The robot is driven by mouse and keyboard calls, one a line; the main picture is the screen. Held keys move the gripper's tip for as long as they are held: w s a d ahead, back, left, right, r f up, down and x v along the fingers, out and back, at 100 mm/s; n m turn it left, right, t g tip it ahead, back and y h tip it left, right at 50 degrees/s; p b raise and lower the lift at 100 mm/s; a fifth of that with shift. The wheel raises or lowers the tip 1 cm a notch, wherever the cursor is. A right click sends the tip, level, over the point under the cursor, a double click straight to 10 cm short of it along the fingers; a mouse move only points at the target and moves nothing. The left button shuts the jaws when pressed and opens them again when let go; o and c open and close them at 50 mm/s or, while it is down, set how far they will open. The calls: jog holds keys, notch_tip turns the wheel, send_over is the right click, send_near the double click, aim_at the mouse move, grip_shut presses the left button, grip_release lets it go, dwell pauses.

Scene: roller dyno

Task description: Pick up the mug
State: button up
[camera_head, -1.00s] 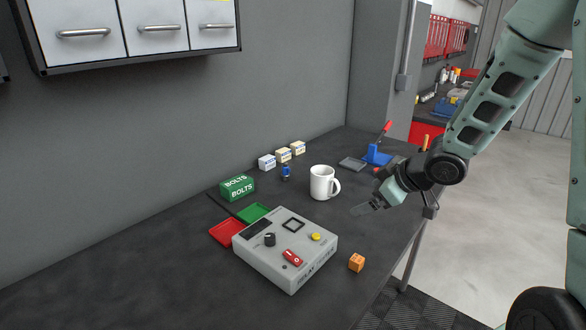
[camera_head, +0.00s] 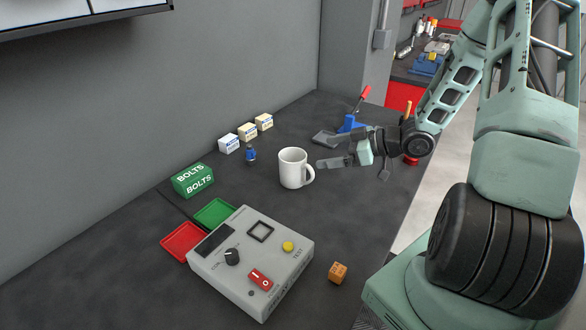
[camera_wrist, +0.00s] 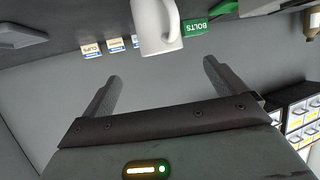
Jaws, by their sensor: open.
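A white mug (camera_head: 292,168) stands upright on the dark workbench (camera_head: 110,245), its handle facing right towards my gripper. My gripper (camera_head: 322,152) is open and empty, just to the right of the mug, with its fingers reaching left. In the wrist view the mug (camera_wrist: 157,27) shows at the top, ahead of and between the two open fingers (camera_wrist: 160,75), apart from them. Its top end in that view is cut off by the frame.
A grey control box (camera_head: 250,262), red tray (camera_head: 181,242), green tray (camera_head: 214,213) and green bolts box (camera_head: 193,180) lie left and in front. An orange cube (camera_head: 338,272) sits near the edge. Small boxes (camera_head: 247,132), a blue item (camera_head: 251,155) and a blue tool (camera_head: 351,123) stand behind.

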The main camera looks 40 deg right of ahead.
aim_at(295, 156)
jog(key=p+x, duration=0.2)
jog(key=x, duration=0.8)
jog(key=shift+a+r+p, duration=0.1)
jog(key=shift+p, duration=0.3)
jog(key=shift+w+a+f, duration=0.25)
jog(key=shift+w+f, duration=0.05)
jog(key=shift+w, duration=0.05)
jog(key=c, duration=1.3)
